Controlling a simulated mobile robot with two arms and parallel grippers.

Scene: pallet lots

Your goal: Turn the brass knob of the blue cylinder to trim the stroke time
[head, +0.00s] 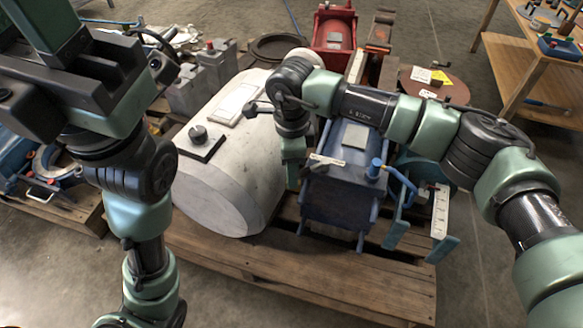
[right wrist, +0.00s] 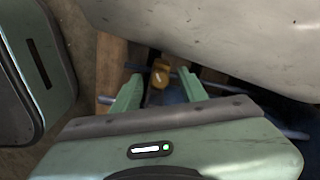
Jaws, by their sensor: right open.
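The blue cylinder (head: 336,198) stands on the wooden pallet, with a pale plate on its top. My right gripper (head: 293,174) is at its left side, pointing down between it and a large pale tank. In the right wrist view my right gripper (right wrist: 160,86) is open. The brass knob (right wrist: 160,74) shows between and just beyond its fingertips, and I see no clear contact. The knob is hidden in the head view. My left arm stands at the left of the head view, but its gripper fingers do not show.
The pale tank (head: 225,150) lies close to the left of the cylinder. A blue frame with a pale slotted strip (head: 440,210) is at its right. A red machine (head: 334,32) is behind. The pallet's front boards (head: 300,265) are clear.

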